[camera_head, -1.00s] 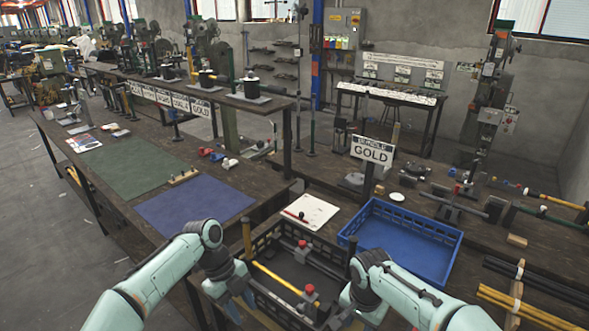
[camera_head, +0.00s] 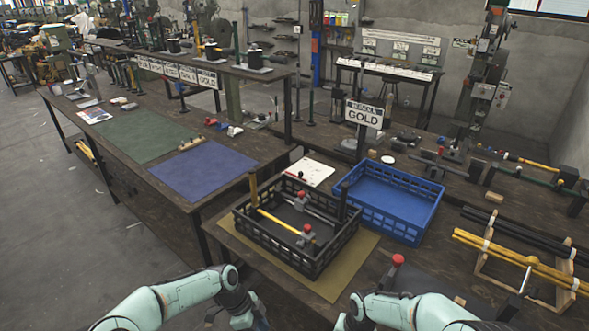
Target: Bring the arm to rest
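My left gripper (camera_head: 245,315) is low in the picture, in front of the table edge, with its fingers partly cut off by the bottom edge. My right gripper (camera_head: 350,320) is at the bottom, right of the middle, and its fingertips are mostly out of the picture. Both grippers are apart from the black crate (camera_head: 291,262), which sits on a tan mat (camera_head: 345,279). The crate holds a yellow-handled rod and a silver rod, each with a red-topped block. I see nothing held, but the finger gaps are not clear.
A blue crate (camera_head: 390,229) stands behind and right of the black crate, by a GOLD sign (camera_head: 364,114). A red-knobbed upright part (camera_head: 397,261) is near my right arm. Yellow and black rods (camera_head: 515,257) lie on a rack at right.

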